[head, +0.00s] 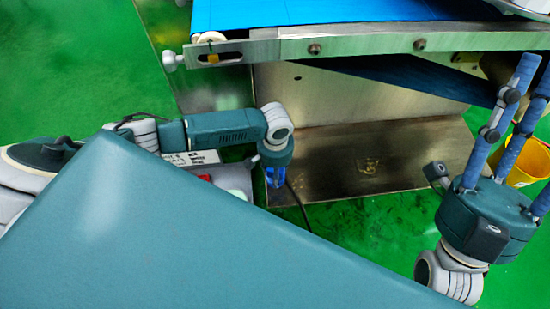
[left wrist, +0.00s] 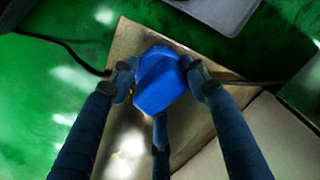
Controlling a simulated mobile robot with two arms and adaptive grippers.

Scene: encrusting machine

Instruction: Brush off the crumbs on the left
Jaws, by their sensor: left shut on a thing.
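A blue block-like thing, likely a brush (left wrist: 160,78), is held between the fingers of my left gripper (left wrist: 158,82). Only its blue body shows; any bristles are hidden. In the head view my left gripper (head: 275,175) points down at the left edge of the metal base plate (head: 330,148), with some blue showing under the wrist. Small yellowish crumbs (head: 371,166) lie on the plate, to the right of my left gripper. Whether the brush touches the plate cannot be told. My right gripper (head: 520,115) points up at the right, fingers apart and empty.
The machine's blue belt (head: 290,12) and metal rail (head: 350,45) run above the plate. A yellow bucket (head: 525,165) stands behind my right gripper. A dark cable (head: 298,200) lies by the plate's left end. Green floor (head: 385,230) is clear in front.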

